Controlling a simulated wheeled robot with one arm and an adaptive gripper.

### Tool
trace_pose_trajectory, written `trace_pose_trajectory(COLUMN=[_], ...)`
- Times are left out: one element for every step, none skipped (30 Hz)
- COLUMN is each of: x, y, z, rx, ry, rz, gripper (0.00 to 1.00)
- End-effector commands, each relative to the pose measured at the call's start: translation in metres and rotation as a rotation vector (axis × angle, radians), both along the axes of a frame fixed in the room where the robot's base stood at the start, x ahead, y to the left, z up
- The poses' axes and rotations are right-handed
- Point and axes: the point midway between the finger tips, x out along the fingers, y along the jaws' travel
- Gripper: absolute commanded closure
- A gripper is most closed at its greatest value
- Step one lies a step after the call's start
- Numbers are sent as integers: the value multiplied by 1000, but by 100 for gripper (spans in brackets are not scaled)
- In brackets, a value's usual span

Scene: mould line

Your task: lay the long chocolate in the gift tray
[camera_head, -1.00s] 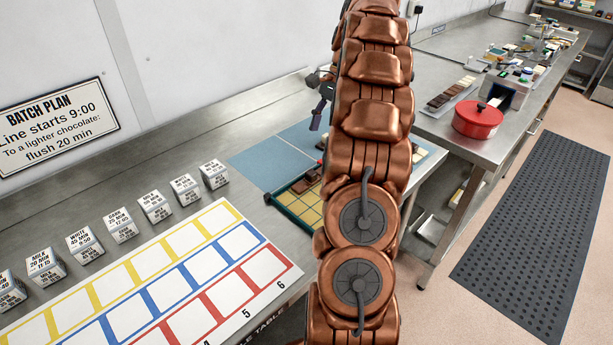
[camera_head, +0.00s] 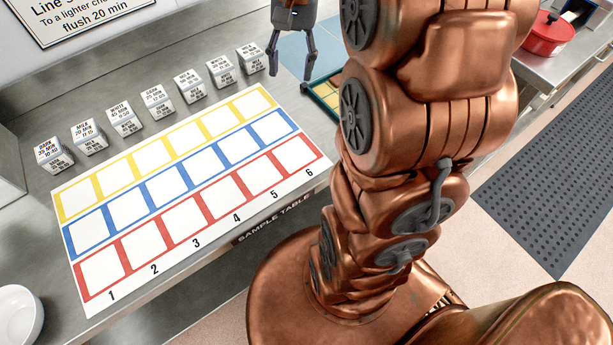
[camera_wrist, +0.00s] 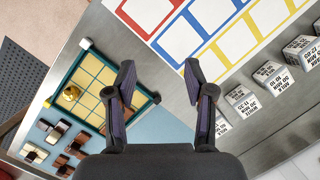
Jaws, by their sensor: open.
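My gripper (camera_head: 290,74) is open and empty, above the steel table beyond the sample chart; its spread fingers also show in the wrist view (camera_wrist: 158,75). The gift tray (camera_wrist: 147,92) appears as a teal-rimmed tray with cream cells, left of the fingers in the wrist view. A gold round piece (camera_wrist: 71,93) sits in it, and something brown shows near its lower corner, partly behind a finger. In the head view, my arm hides most of the tray (camera_head: 318,82). Several brown and white chocolates (camera_wrist: 60,130) lie on the blue mat beside it. I cannot tell which is the long one.
The chart (camera_head: 170,205) with yellow, blue and red squares covers much of the table. A row of labelled cubes (camera_head: 157,98) stands behind it. A red pot (camera_head: 550,33) stands on the far bench. A white bowl (camera_head: 17,315) is at the lower left.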

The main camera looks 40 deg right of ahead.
Motion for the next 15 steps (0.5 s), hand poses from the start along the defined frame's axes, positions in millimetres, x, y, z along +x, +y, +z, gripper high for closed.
trace_pose_trajectory(x=[-12, -19, -28, -35, -41, -52, -59, -67, -78, -85, -92, -104, -112, -120, -131], y=[16, 23, 33, 39, 45, 54, 59, 65, 72, 76, 80, 86, 89, 92, 96], z=[-1, -2, -5, -7, -9, -12, -15, -17, -21, -23, -26, -31, -34, -37, -43], rx=[-7, -11, -16, -20, -26, -32, -36, -39, -45, -49, -53, -58, -62, -65, -70], ry=[-4, -8, -10, -15, -20, -22, -24, -28, -32, -37, -41, -43, -45, -48, -52], rz=[57, 89, 131, 163, 193, 237, 268, 301, 343, 374, 405, 448, 480, 512, 552], gripper=[47, 47, 47, 47, 47, 47, 47, 47, 47, 47, 47, 47, 47, 47, 47])
